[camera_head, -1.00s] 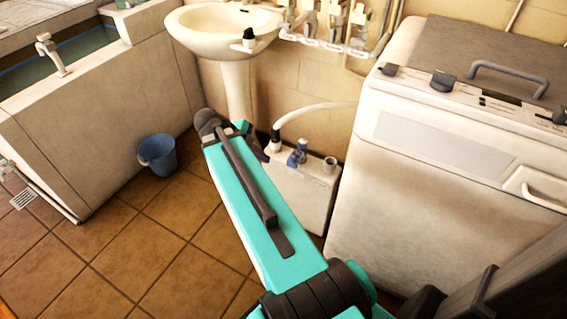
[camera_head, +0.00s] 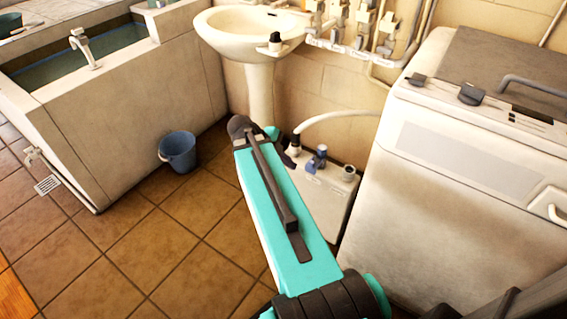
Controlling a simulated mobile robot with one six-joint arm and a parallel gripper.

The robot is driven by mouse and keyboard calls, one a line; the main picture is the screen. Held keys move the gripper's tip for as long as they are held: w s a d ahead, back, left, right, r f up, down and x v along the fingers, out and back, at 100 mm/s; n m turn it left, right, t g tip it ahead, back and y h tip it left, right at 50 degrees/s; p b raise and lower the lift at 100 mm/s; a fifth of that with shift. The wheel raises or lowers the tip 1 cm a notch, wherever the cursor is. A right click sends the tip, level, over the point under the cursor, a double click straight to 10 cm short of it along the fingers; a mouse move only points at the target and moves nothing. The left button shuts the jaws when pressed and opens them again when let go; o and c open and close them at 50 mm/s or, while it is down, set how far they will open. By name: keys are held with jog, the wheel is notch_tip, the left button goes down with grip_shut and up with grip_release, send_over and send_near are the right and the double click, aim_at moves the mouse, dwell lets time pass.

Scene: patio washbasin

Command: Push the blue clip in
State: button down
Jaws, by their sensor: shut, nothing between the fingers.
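The blue clip (camera_head: 316,160) stands up on top of a low white box (camera_head: 322,205) on the floor, between the washbasin and the white machine. It is small, and I cannot tell how far in it sits. My teal arm reaches forward from the bottom and covers the left part of the box. Only a dark tip of my gripper (camera_head: 290,160) shows past the arm, left of the clip and apart from it in the picture. It is shut with nothing held; most of it is hidden behind the arm.
A white hose (camera_head: 340,116) rises from a dark fitting on the box and runs right. The white machine (camera_head: 440,190) stands close on the right, the basin pedestal (camera_head: 260,95) behind. A blue bucket (camera_head: 178,152) is on open floor left.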

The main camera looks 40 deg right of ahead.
aim_at(312, 170)
jog(key=shift+s+d+f, duration=0.1)
jog(key=shift+d+f, duration=0.7)
jog(key=shift+d, duration=0.4)
jog(key=shift+s+d+f, duration=0.1)
jog(key=shift+d+f, duration=0.75)
jog(key=shift+d, duration=0.35)
jog(key=shift+s+d+f, duration=0.1)
jog(key=shift+d+f, duration=0.7)
jog(key=shift+d, duration=0.4)
jog(key=shift+w, duration=0.1)
